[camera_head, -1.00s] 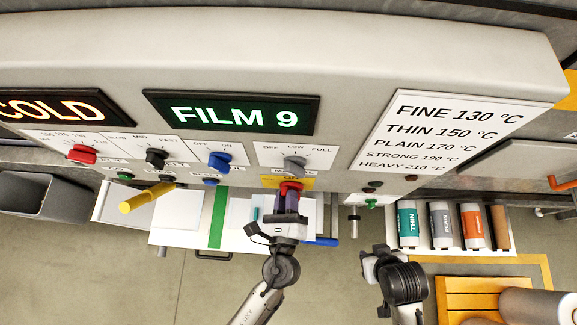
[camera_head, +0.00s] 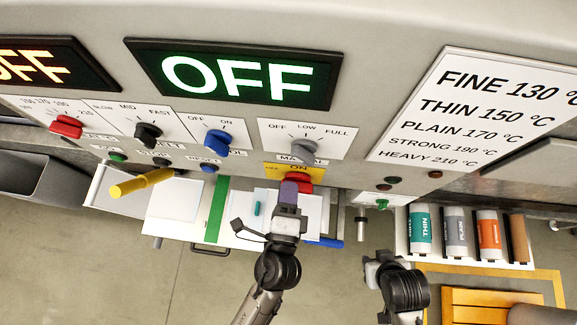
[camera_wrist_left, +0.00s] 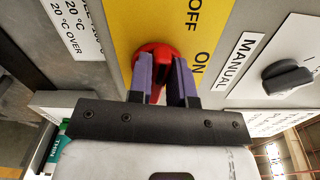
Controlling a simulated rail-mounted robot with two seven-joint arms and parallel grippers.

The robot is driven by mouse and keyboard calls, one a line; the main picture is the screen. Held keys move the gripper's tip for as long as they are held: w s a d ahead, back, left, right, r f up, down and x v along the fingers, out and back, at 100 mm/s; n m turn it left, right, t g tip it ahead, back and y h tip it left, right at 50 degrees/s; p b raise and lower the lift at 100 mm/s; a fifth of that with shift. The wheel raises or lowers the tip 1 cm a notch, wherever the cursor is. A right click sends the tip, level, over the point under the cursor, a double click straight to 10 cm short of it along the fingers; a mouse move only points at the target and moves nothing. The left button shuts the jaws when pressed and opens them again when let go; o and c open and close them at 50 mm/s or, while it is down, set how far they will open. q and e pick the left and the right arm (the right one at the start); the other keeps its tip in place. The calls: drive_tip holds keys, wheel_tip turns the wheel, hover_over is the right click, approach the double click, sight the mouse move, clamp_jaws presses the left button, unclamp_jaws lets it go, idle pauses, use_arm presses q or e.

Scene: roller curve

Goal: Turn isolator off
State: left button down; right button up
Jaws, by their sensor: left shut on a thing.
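The isolator is a red rotary knob (camera_head: 299,180) on a yellow OFF/ON plate (camera_head: 281,168), low on the grey panel front. In the left wrist view the red knob (camera_wrist_left: 156,63) sits between the two purple fingers of my left gripper (camera_wrist_left: 168,80), which is shut on it. My left gripper (camera_head: 289,194) also shows in the head view, reaching up from below. The fingers hide part of the knob, so its exact pointing is hard to read. The display (camera_head: 236,78) above reads OFF in green. My right gripper (camera_head: 378,264) hangs lower right, away from the panel; its fingers are not clear.
A grey knob (camera_head: 303,148) marked OFF, LOW, FULL sits just above the isolator. Blue (camera_head: 217,141), black (camera_head: 148,134) and red (camera_head: 66,127) knobs line the panel leftward. A yellow handle (camera_head: 142,183) sticks out at left. Coloured rolls (camera_head: 455,233) lie at right.

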use_arm(q)
drive_tip(key=shift+f+n+b, duration=0.2)
drive_tip(key=shift+n+b, duration=0.15)
drive_tip(key=shift+n, duration=0.65)
drive_tip(key=c, duration=1)
unclamp_jaws()
drive_tip(key=shift+c, duration=0.2)
drive_tip(key=s+b, duration=0.6)
drive_tip(key=s, duration=0.7)
drive_tip(key=shift+s+a, duration=0.3)
drive_tip(key=shift+s, duration=0.1)
